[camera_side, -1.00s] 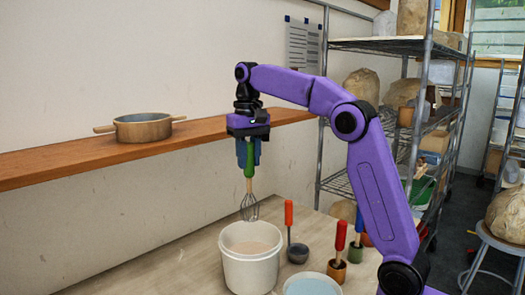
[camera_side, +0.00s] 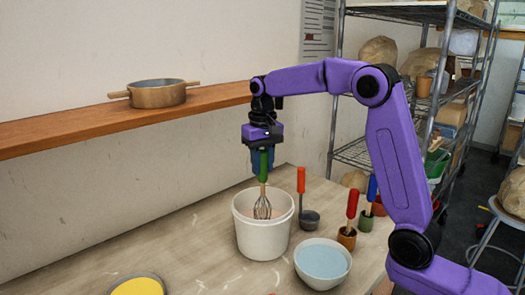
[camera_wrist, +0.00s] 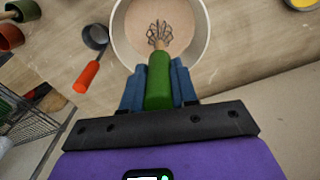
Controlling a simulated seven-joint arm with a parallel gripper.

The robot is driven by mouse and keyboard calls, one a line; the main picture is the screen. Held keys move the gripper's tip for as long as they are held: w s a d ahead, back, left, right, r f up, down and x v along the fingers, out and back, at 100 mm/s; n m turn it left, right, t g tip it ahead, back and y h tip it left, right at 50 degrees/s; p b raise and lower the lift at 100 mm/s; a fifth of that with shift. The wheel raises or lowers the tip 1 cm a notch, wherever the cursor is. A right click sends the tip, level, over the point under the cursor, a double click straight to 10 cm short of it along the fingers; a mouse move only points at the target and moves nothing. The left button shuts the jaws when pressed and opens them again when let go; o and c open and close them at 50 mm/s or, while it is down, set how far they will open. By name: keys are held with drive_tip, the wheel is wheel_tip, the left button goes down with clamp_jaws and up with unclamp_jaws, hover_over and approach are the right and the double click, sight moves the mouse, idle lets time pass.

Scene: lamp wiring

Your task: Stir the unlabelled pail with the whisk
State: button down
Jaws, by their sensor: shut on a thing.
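The whisk has a green handle (camera_side: 263,166), a wooden neck and a wire head (camera_side: 262,208). My gripper (camera_side: 262,160) is shut on the green handle, blue fingers on either side, and holds the whisk upright. In the wrist view, my gripper (camera_wrist: 158,88) holds the whisk (camera_wrist: 160,36) over beige contents. The white pail (camera_side: 263,240) stands on the table and shows no label on its visible side. The wire head is within the pail's mouth. I cannot tell whether its tip touches the beige contents (camera_wrist: 195,22).
A bowl of pale blue liquid (camera_side: 322,262) is right of the pail. A red-handled ladle (camera_side: 301,190) and red- and blue-handled tools in small pots (camera_side: 347,238) stand nearby. A yellow-filled dish (camera_side: 138,287) is at the front left. A wooden pot (camera_side: 158,95) sits on the wall shelf (camera_side: 100,128).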

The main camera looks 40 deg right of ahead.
sight(263, 195)
drive_tip(key=shift+f, duration=3.55)
